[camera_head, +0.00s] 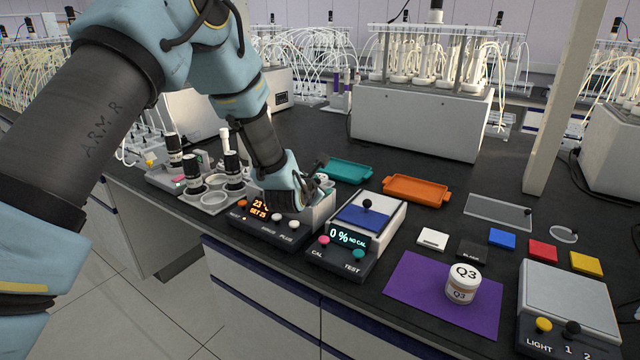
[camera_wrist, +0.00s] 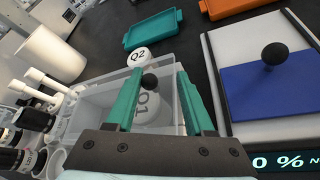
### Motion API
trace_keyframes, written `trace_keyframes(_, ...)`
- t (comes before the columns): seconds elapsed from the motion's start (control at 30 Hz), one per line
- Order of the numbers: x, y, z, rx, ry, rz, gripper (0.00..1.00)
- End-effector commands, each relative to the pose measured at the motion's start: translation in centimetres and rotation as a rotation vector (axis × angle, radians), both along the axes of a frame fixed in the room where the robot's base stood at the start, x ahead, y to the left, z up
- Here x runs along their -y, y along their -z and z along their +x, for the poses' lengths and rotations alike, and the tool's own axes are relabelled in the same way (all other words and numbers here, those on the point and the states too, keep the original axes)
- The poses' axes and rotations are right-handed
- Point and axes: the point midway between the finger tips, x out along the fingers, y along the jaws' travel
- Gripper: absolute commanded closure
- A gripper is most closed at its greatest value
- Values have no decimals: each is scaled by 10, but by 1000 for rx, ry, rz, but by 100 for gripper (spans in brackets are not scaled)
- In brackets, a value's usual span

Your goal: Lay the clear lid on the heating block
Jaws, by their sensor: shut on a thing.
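My gripper (camera_wrist: 163,78) has teal fingers and is over the heating block. It is shut on the clear lid, whose black knob (camera_wrist: 149,80) shows between the fingertips, nearer the left one. The heating block (camera_head: 262,226) has an orange display reading 23 and SET 25. Its pale walls (camera_wrist: 95,98) show below the fingers in the wrist view. A white jar marked Q1 (camera_wrist: 150,106) shows between the fingers. The lid's edges are hard to see, and I cannot tell whether it touches the block. In the head view my wrist hides the fingers and most of the block's top.
A white jar marked Q2 (camera_wrist: 138,56) stands just beyond. The reader with a blue, knobbed plate (camera_wrist: 262,88) is close on the right. Teal (camera_head: 349,171) and orange (camera_head: 416,190) trays lie behind. A clear plate (camera_head: 490,210) and jar Q3 (camera_head: 462,284) on a purple mat (camera_head: 408,282) are farther right.

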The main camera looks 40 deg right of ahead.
Motion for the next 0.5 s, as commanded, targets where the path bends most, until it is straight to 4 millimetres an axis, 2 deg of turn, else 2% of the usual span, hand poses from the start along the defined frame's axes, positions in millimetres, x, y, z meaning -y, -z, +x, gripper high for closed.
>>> trace_keyframes(0.5, 0, 9, 0, 1, 1, 0, 100)
